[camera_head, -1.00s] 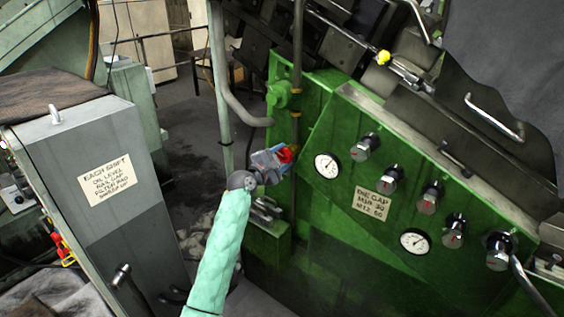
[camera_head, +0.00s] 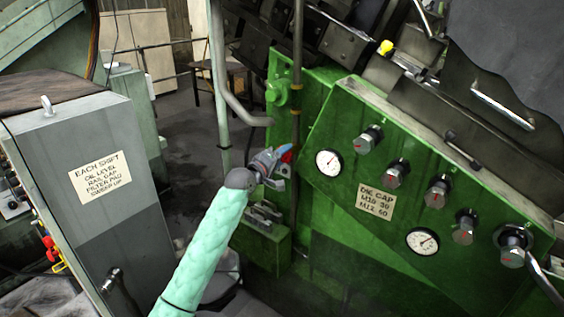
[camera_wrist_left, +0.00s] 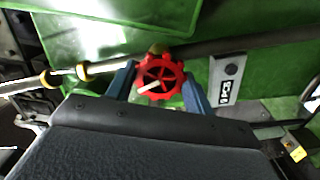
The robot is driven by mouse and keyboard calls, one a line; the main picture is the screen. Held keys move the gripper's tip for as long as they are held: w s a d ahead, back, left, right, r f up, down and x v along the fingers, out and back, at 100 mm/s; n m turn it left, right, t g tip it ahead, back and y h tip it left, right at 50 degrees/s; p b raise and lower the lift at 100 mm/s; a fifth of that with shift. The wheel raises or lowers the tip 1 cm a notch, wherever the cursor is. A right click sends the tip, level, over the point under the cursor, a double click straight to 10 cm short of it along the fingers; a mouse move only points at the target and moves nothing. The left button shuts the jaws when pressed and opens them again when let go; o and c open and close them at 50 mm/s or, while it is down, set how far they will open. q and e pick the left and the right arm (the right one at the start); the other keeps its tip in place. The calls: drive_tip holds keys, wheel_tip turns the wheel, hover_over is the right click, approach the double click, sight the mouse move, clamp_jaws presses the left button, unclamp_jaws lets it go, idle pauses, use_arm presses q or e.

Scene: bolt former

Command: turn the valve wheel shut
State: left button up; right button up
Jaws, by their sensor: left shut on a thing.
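The red valve wheel (camera_wrist_left: 161,80) shows in the left wrist view, with spokes and a pale handle or pin near its middle. It sits in front of a pipe on the green machine. My left gripper (camera_wrist_left: 160,84) has a blue finger on each side of the wheel and is shut on it. In the head view my left gripper (camera_head: 274,160) is beside the vertical pipe, left of the upper gauge. Only a small red part of the wheel (camera_head: 287,157) shows there; the gripper hides the rest. My right gripper is not in view.
The green machine panel (camera_head: 340,215) with gauges and several knobs stands right of the gripper. A vertical pipe (camera_head: 297,60) runs just behind the wheel. A grey cabinet (camera_head: 75,140) stands at left. A labelled plate (camera_wrist_left: 226,78) is right of the wheel.

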use_arm(q)
drive_tip(key=shift+f+m+b, duration=0.15)
drive_tip(key=shift+m+b, duration=0.85)
drive_tip(key=shift+m, duration=1.45)
drive_tip(key=shift+f+m+b, duration=0.1)
drive_tip(key=shift+m+b, duration=0.85)
drive_tip(key=shift+m, duration=1.5)
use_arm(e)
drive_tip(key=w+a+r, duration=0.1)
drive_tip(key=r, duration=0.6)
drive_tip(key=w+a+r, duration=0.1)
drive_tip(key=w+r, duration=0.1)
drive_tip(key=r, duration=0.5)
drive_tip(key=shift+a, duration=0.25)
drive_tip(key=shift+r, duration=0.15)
use_arm(q)
drive_tip(key=o, duration=0.7)
drive_tip(key=shift+r, duration=0.1)
drive_tip(key=shift+s+a, duration=0.1)
drive_tip(key=shift+a, duration=0.05)
